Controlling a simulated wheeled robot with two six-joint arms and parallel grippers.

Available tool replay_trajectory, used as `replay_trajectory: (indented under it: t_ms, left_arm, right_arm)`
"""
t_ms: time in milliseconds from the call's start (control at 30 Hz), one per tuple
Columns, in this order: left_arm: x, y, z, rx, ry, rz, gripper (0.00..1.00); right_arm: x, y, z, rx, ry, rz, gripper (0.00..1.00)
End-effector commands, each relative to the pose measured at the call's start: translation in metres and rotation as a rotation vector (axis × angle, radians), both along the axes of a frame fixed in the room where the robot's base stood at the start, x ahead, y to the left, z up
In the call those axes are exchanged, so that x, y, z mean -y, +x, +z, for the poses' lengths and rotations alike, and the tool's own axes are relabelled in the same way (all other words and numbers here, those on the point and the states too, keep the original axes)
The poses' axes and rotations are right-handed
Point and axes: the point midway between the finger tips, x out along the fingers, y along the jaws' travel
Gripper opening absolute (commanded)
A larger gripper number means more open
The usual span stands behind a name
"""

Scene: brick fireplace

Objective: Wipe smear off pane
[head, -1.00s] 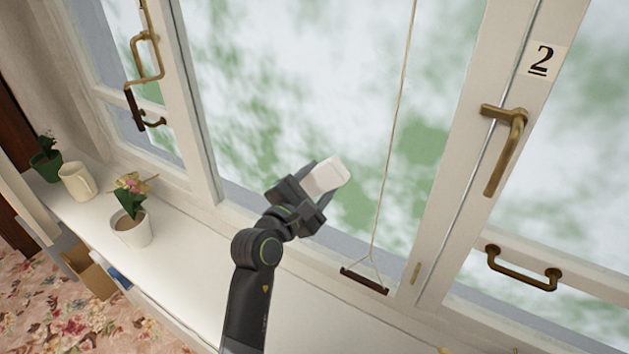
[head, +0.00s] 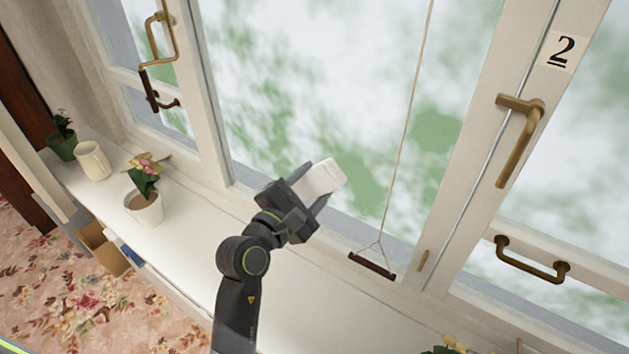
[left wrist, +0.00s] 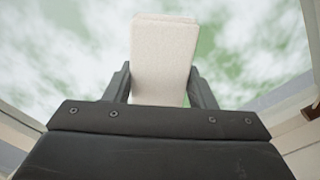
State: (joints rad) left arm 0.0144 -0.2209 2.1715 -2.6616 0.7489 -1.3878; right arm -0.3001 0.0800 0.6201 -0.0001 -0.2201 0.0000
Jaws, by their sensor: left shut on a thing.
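My left gripper (head: 312,196) is shut on a white block-shaped wiping pad (head: 320,177), held up in front of the lower part of the middle window pane (head: 300,80). In the left wrist view the pad (left wrist: 164,60) stands out between the two fingers, with the pane (left wrist: 265,45) behind it. I cannot tell whether the pad touches the glass. White and green cloudy patches cover the view through the pane, and I cannot make out a distinct smear among them. My right gripper does not show.
A cord with a dark wooden bar (head: 372,266) hangs right of the gripper. Brass handles (head: 520,140) sit on the right frame. A potted flower (head: 145,205), a cream mug (head: 93,160) and a green pot (head: 62,145) stand on the white sill (head: 190,255) at left.

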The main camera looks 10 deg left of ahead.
Motion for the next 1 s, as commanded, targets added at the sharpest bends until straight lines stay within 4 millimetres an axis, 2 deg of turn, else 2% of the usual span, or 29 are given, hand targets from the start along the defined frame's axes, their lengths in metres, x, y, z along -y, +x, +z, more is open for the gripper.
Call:
replay_trajectory:
  t_ms: [233, 533, 1000]
  left_arm:
    - [-0.002, -0.005, 0.000, 0.000, -0.001, 0.000, 0.32]
    - [-0.010, -0.027, 0.000, 0.000, -0.001, 0.000, 0.32]
    - [-0.010, -0.028, 0.000, 0.000, 0.000, 0.000, 0.32]
  right_arm:
    - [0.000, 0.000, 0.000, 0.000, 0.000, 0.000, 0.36]
    - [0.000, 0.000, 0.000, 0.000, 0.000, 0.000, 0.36]
    - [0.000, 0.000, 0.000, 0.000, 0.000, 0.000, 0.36]
